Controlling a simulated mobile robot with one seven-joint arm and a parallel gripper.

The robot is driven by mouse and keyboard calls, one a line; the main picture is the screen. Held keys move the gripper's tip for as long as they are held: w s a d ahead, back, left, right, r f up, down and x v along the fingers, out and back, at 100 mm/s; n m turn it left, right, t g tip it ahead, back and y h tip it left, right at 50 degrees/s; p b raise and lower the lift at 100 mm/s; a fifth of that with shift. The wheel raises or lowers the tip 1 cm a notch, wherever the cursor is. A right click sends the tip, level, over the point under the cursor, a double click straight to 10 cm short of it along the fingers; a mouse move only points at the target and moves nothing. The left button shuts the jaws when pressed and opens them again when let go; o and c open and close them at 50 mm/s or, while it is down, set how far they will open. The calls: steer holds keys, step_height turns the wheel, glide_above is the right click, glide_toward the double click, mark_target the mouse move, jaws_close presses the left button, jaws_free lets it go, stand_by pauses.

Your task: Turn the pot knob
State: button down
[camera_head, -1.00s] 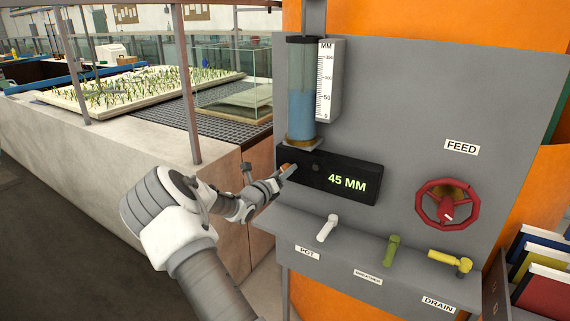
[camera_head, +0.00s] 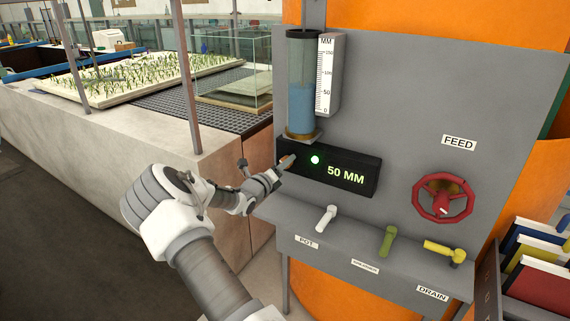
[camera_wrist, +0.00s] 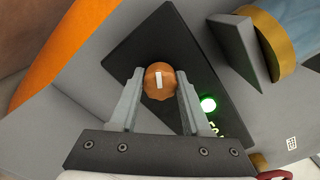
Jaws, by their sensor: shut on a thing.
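The round orange-brown knob (camera_wrist: 159,82) sits on the face of the black display box (camera_head: 347,175), near its left end. It has a white mark that stands nearly upright in the wrist view. My gripper (camera_wrist: 158,96) is shut on the knob, one finger on each side. In the head view my gripper (camera_head: 281,171) reaches the box's left end from the lower left and partly hides the knob (camera_head: 287,161). The box reads 50 MM, and a round green light (camera_head: 315,160) glows on it. A POT label (camera_head: 307,242) is below a white lever (camera_head: 326,218).
A water column (camera_head: 300,90) with a scale (camera_head: 326,75) stands just above the box. Green (camera_head: 388,240) and yellow (camera_head: 444,252) levers and a red FEED wheel (camera_head: 443,198) are to the right. The flume's concrete wall (camera_head: 130,150) is left of my arm.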

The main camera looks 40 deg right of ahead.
steer(key=shift+c, duration=1.9)
jaws_free()
steer(key=shift+a, duration=0.15)
steer(key=b+v, duration=0.1)
steer(key=v, duration=1.6)
steer(key=s+a+r+m+g+y, duration=0.2)
steer(key=s+m+g+y, duration=0.15)
steer(key=s+m, duration=0.5)
steer(key=s+a+r+m+g+y, duration=0.1)
steer(key=s+r+m+g+y, duration=0.2)
steer(key=s+m, duration=0.6)
steer(key=s+a+r+m+t+y, duration=0.2)
steer(key=s+a+r+m+y, duration=0.2)
steer(key=a, duration=0.5)
steer(key=s+a+r+m+t+y, duration=0.3)
steer(key=s+a+m+y, duration=0.3)
steer(key=s+a+m, duration=0.2)
steer(key=shift+a+r+m, duration=0.6)
steer(key=shift+r+m, duration=0.05)
steer(key=shift+m, duration=0.5)
